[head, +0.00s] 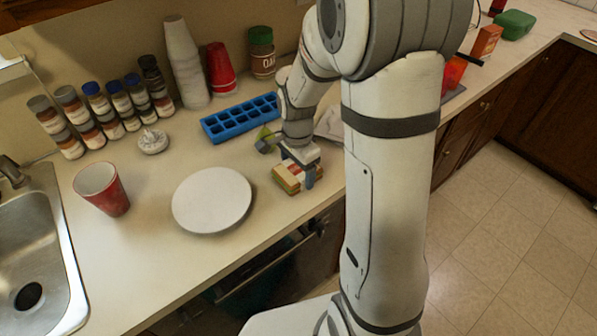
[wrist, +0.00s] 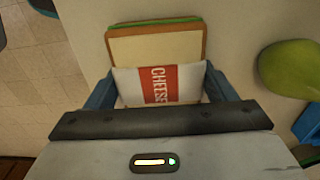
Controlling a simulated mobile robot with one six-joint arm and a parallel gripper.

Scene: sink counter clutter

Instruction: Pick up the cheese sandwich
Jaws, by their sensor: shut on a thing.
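The cheese sandwich (head: 289,177) is at the counter's front edge, right of the white plate, in the head view. In the wrist view the sandwich (wrist: 155,62) shows bread with green and brown edges and a white and red wrapper reading "CHEESE". My gripper (head: 298,172) is over the sandwich, pointing down. In the wrist view its two blue fingers (wrist: 158,88) are on either side of the wrapper, shut on the sandwich. Whether the sandwich is lifted off the counter I cannot tell. Its underside is hidden.
A white plate (head: 212,200) lies to the left. A blue ice tray (head: 240,118) and a green pear-like item (head: 266,139) are behind. A red cup (head: 102,188) stands by the sink (head: 62,240). The counter's front edge is close to the sandwich.

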